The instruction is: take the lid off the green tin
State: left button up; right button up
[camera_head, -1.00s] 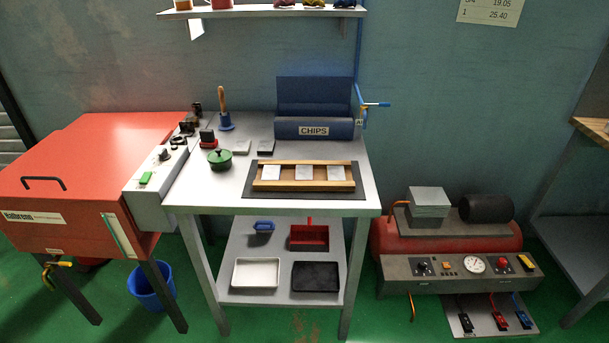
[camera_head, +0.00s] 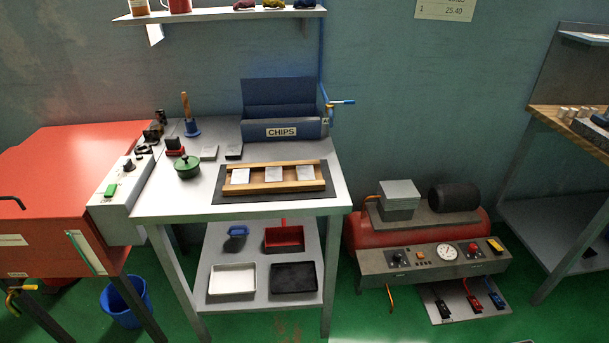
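The green tin (camera_head: 187,171) is a small round tin standing upright on the left part of the grey cart top (camera_head: 225,203). Its lid (camera_head: 187,162) is on it, green with a small dark knob on top. Neither of my grippers shows in the head view.
A dark mat with a wooden tray (camera_head: 272,188) holding white blocks lies right of the tin. The blue CHIPS bin (camera_head: 283,130) stands behind. A red cabinet (camera_head: 60,170) adjoins left; a compressor (camera_head: 430,240) stands right.

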aim_at(185, 162)
jog(key=i+j+z, duration=0.2)
jog(key=i+j, duration=0.15)
jog(key=i+j+z, duration=0.25)
jog(key=j, duration=0.25)
